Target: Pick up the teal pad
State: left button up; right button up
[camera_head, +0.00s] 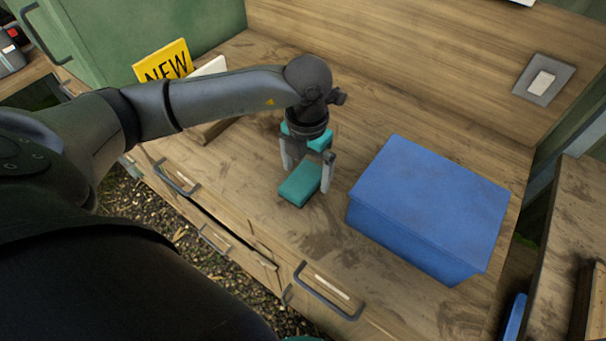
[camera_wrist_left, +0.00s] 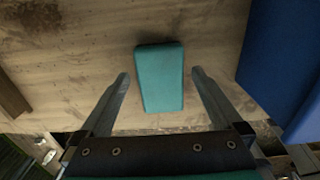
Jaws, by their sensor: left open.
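The teal pad (camera_head: 300,185) lies flat on the wooden worktop, left of the blue box. In the left wrist view the teal pad (camera_wrist_left: 160,78) shows between and a little beyond the two fingers. My left gripper (camera_head: 308,180) is open and points down, with one finger on each side of the pad in the head view. In the left wrist view the open left gripper (camera_wrist_left: 160,80) holds nothing, and I see gaps between both fingers and the pad. I cannot tell the exact height of the fingertips above the worktop. My right gripper is not in view.
A blue box (camera_head: 430,205) stands close to the right of my left gripper. A yellow NEW sign (camera_head: 163,62) stands at the back left. The worktop (camera_head: 240,185) has drawers with handles along its front. A wooden backboard (camera_head: 420,55) rises behind.

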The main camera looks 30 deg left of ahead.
pick_arm(q)
jog(key=shift+f, duration=0.55)
jog(key=c, duration=1.4)
